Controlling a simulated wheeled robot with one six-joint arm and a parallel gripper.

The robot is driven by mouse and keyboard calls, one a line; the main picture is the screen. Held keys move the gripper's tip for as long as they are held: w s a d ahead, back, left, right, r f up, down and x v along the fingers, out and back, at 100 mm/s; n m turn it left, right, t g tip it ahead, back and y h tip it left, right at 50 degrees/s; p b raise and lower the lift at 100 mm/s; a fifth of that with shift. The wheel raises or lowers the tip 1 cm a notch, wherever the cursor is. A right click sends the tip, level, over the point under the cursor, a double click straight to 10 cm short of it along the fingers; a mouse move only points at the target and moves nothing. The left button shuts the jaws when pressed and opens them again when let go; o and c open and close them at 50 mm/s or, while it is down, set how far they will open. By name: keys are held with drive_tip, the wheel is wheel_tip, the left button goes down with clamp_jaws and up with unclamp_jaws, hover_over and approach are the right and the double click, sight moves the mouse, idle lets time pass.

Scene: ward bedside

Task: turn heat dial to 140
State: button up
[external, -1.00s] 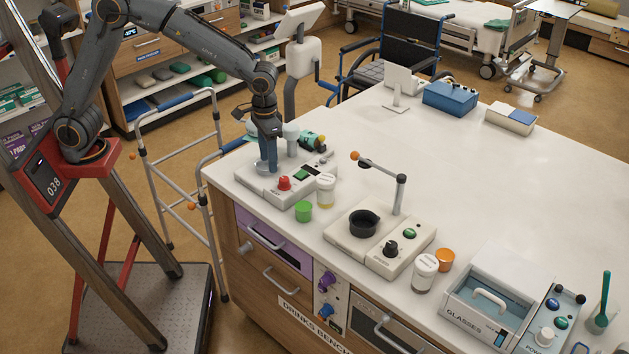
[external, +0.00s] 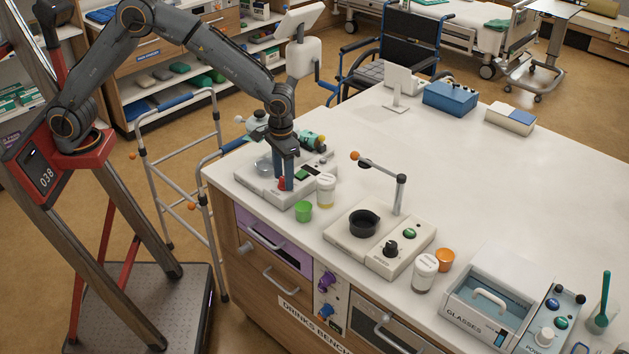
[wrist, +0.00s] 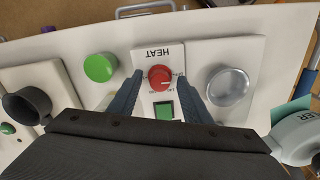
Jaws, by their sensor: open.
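The red heat dial (wrist: 160,77) sits on a white panel marked HEAT (wrist: 180,54), which appears upside down in the wrist view. A pale pointer line shows on the dial; the scale numbers are too small to read. My gripper (wrist: 163,84) is open, with one blue-grey finger on each side of the dial. In the external view my gripper (external: 286,186) points down over the heat dial (external: 282,183), which is partly hidden by the fingers. I cannot tell whether the fingers touch the dial. A green square button (wrist: 164,110) is beside it on the panel.
A round metal plate (wrist: 228,86) is beside the panel. A green-lidded container (external: 303,212) and a white-capped jar (external: 326,190) stand close by. A second appliance with a black cup (external: 364,222) is to the right.

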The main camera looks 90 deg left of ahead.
drive_tip(key=c, duration=1)
drive_tip(key=shift+c, duration=0.2)
drive_tip(key=shift+m, duration=0.4)
drive_tip(key=m, duration=1.1)
drive_tip(key=shift+w, duration=0.1)
drive_tip(key=o, duration=1)
drive_tip(key=shift+o, duration=0.2)
